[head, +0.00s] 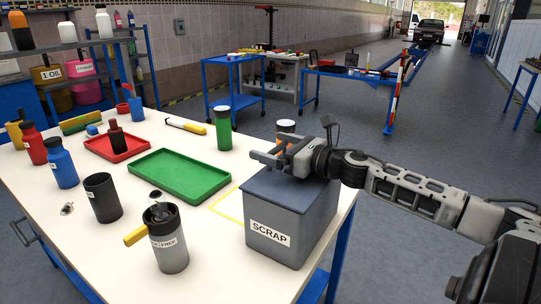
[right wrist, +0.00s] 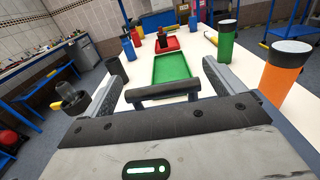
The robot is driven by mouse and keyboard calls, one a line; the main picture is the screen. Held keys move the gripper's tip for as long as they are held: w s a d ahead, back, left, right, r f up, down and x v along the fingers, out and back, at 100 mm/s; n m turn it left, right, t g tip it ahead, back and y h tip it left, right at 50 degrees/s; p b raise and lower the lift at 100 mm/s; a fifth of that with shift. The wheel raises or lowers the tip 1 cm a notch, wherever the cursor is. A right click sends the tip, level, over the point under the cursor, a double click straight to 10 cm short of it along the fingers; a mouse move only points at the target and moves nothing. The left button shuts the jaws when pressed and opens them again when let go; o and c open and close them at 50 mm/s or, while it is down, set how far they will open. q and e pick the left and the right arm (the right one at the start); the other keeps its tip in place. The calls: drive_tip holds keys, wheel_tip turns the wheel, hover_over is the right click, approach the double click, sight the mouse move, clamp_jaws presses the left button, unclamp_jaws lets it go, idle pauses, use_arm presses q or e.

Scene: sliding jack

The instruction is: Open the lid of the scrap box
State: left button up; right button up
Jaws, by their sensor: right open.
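The scrap box (head: 291,219) is a blue-grey box with a white SCRAP label, standing near the right edge of the white table. Its flat lid (head: 283,192) is closed. My right gripper (head: 268,150) is just above the far part of the lid, coming in from the right. Its jaws are open. In the right wrist view a dark bar, seemingly the lid's handle (right wrist: 165,92), lies between the spread fingers of the gripper (right wrist: 160,76), with gaps on both sides. My left gripper is not in view.
An orange bottle (right wrist: 285,70) stands close beyond the box, partly hidden by my gripper in the head view. A green bottle (head: 223,130) and a green tray (head: 181,171) are farther left. A grey can (head: 168,245) stands left of the box at the front.

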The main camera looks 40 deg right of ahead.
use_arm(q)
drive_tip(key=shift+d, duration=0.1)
use_arm(e)
drive_tip(key=shift+w+a+r, duration=0.1)
drive_tip(key=shift+w+a, duration=0.05)
drive_tip(key=shift+w, duration=0.55)
drive_tip(key=c, duration=1.4)
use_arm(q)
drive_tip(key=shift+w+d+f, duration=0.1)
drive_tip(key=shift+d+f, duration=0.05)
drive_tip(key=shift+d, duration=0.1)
use_arm(e)
drive_tip(key=shift+r, duration=0.25)
